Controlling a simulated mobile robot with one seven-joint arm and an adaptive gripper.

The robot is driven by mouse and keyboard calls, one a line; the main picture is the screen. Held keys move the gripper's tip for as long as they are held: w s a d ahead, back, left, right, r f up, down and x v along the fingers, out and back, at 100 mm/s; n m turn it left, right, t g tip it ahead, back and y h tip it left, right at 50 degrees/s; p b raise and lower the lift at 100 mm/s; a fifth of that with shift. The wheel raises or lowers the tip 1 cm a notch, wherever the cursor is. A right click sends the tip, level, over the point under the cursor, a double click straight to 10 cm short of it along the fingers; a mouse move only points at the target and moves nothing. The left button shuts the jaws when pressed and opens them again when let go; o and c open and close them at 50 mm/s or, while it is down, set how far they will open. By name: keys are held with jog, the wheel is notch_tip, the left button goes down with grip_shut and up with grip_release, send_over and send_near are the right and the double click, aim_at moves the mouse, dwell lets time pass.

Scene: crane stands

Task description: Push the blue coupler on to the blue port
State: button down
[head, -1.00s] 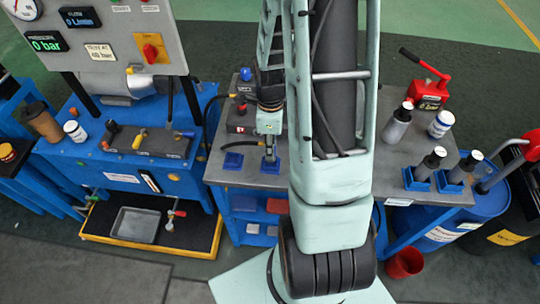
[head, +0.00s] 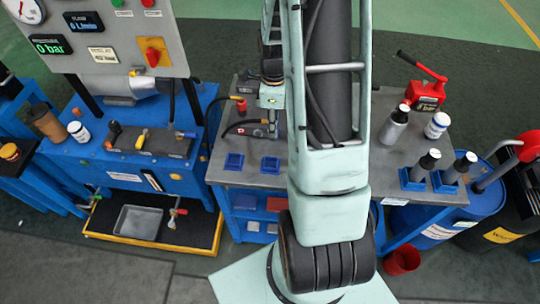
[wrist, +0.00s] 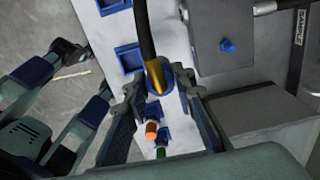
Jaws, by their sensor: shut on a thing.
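The blue coupler (wrist: 157,80) is between the fingers of my gripper (wrist: 160,87) in the wrist view. It shows a brass sleeve with a blue part around its lower end, and a black hose runs up from it. My gripper is shut on it. In the head view my gripper (head: 272,128) is above the bench, behind the blue holders, and the coupler is hard to make out. A blue knob-like fitting, which looks like the blue port (wrist: 228,46), is on a grey box to the right in the wrist view, apart from the coupler.
Two square blue holders (head: 234,161) (head: 270,165) stand empty at the bench front. An orange end (wrist: 151,130) and a green end (wrist: 160,152) show below my gripper. Bottles and a red hand pump (head: 428,93) stand on the right of the bench.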

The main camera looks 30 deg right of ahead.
jog(key=w+d+r+p, duration=0.3)
jog(key=w+d+r, duration=0.3)
jog(key=w, duration=0.3)
jog(key=f+b, duration=0.3)
jog(key=f, duration=0.1)
jog(key=shift+d+f+b, duration=0.2)
jog(key=shift+f+b, duration=0.05)
jog(key=shift+b, duration=0.15)
jog(key=shift+f+b, duration=0.3)
jog(key=shift+f, duration=0.2)
jog(key=shift+f+b, duration=1.1)
jog(key=shift+f, duration=0.4)
jog(key=c, duration=1.5)
grip_release()
jog(key=shift+c, duration=0.2)
jog(key=shift+r, duration=0.15)
jog(key=shift+r+p, duration=1.6)
jog(key=shift+r, duration=0.85)
